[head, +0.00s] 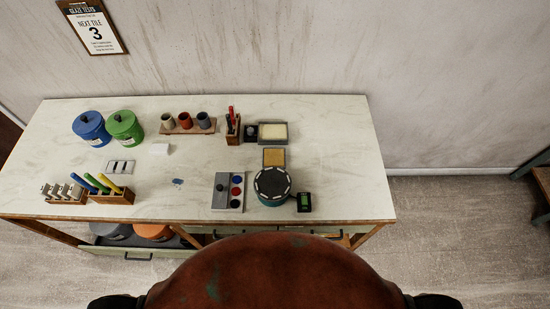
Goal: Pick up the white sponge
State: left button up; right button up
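A cream-white block (273,132) with a dark border lies at the back right of the table, beside the pen holder. A tan, sponge-like block (273,157) lies just in front of the cream-white one. I cannot tell for sure from this view which of the pale pieces is the white sponge. Neither of my grippers shows in the head view.
The pale table (330,170) also bears blue (91,128) and green (125,126) canisters, a round turntable (272,184), a colour-dot board (229,191) and tool racks (112,196). Bare tabletop shows at the right end and in the middle. My red-brown body fills the bottom centre.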

aim_at(156, 149)
jog(key=k, duration=1.3)
jog(key=u, duration=0.6)
jog(key=i, duration=1.35)
jog(key=z, duration=0.3)
